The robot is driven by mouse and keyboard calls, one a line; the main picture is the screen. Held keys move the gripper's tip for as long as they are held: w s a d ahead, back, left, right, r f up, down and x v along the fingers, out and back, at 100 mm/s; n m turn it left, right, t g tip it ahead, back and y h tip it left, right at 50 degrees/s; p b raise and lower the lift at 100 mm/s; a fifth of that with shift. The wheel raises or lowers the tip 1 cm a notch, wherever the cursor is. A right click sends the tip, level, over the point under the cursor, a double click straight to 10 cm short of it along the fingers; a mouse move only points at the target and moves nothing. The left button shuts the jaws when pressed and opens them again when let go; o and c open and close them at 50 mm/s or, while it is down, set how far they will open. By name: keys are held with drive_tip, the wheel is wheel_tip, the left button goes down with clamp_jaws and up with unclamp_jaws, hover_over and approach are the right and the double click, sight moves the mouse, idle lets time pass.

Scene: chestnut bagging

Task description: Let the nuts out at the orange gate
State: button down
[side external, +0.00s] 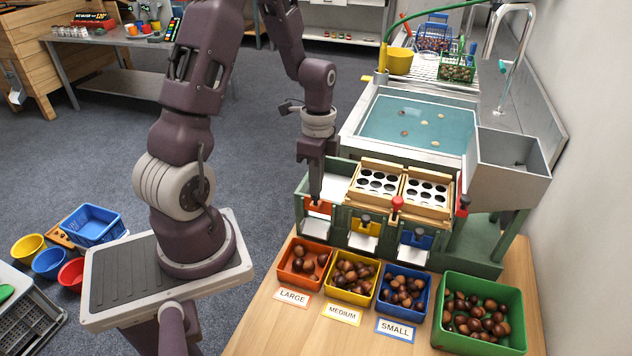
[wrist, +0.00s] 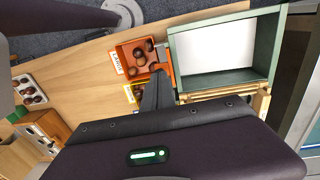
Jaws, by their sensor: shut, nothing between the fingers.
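The orange gate (side external: 326,210) is at the front of the leftmost bay of the green sorter (side external: 300,200). My gripper (side external: 315,198) points down at this gate, its closed fingertips at or just in front of the gate's top; I cannot tell whether they touch. It holds nothing. In the wrist view my gripper (wrist: 158,76) lies between the orange bin (wrist: 128,56) and the green-walled bay (wrist: 270,60), whose white floor looks bare. The orange bin (side external: 287,272), labelled LARGE, holds several brown nuts (side external: 305,262). The gate is mostly hidden in the wrist view.
Yellow MEDIUM (side external: 338,294) and blue SMALL (side external: 386,306) bins hold nuts, as does a larger green bin (side external: 508,345). A yellow gate (side external: 366,228), a blue gate (side external: 415,240) and a red knob (side external: 397,202) stand right of my gripper. Wooden hole trays (side external: 378,181) sit behind.

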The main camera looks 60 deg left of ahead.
drive_tip(key=shift+f, duration=0.1)
drive_tip(key=shift+s+f, duration=0.15)
drive_tip(key=shift+f, duration=1.75)
wheel_tip(320, 180, up, 14)
drive_tip(key=w+r, duration=0.1)
drive_tip(key=s+d+r+n+t, duration=0.3)
drive_tip(key=s+d+r+n, duration=0.1)
drive_tip(key=d, duration=0.4)
drive_tip(key=s+d+r+n+t, duration=0.3)
drive_tip(key=s+d+r+n, duration=0.2)
drive_tip(key=s+d, duration=0.3)
drive_tip(key=shift+s+r+y, duration=0.4)
drive_tip(key=shift+r, duration=0.45)
drive_tip(key=shift+d, duration=0.1)
